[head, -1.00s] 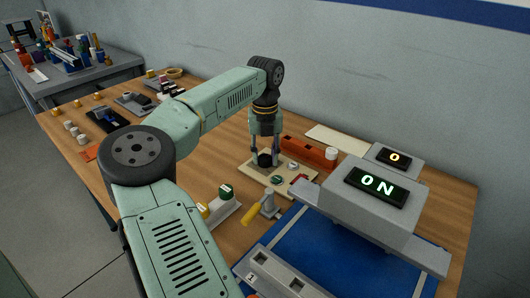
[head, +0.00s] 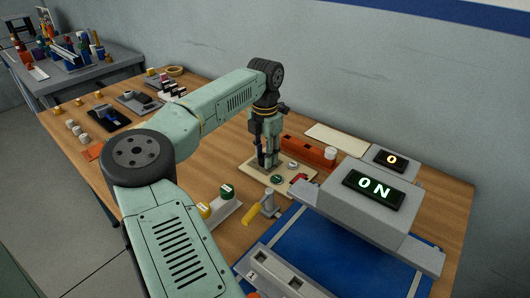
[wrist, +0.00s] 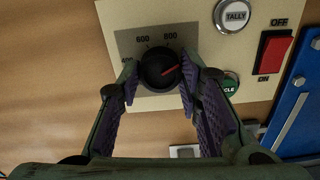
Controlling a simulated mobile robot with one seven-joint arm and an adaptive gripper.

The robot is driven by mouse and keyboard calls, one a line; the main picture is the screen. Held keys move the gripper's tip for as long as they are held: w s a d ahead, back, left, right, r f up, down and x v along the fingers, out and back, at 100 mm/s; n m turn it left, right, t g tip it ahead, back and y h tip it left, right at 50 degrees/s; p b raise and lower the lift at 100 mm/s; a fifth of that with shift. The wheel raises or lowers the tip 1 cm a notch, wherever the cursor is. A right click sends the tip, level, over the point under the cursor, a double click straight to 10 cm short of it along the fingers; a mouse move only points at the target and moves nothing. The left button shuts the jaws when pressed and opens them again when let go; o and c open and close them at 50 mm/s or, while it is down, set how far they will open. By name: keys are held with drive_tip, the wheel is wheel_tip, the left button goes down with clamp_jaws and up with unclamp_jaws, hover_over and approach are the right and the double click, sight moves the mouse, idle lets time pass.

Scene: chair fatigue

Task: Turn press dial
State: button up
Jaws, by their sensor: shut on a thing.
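The black dial (wrist: 159,68) with a red pointer sits on a grey scale plate (wrist: 128,45) on a cream control panel (wrist: 95,10). The marks 600 and 800 are readable, and a 400 mark is partly covered. The red pointer points right and slightly up, past 800; any mark there is hidden by a finger. My gripper (wrist: 160,72) is shut on the dial, one finger on each side. In the head view my gripper (head: 267,162) points down onto the panel (head: 250,170), and the dial is hidden between the fingers.
The panel also holds a white TALLY button (wrist: 234,14), a red ON/OFF switch (wrist: 273,52) and a green button (wrist: 229,84). The grey press (head: 365,215) with a lit ON display stands to the right. An orange bin (head: 309,151) lies behind. A yellow-handled lever (head: 253,212) is in front.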

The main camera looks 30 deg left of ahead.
drive_tip(key=shift+m, duration=1.1)
drive_tip(key=o, duration=1.2)
drive_tip(key=shift+c, duration=0.2)
drive_tip(key=shift+r, duration=0.1)
wheel_tip(320, 180, up, 12)
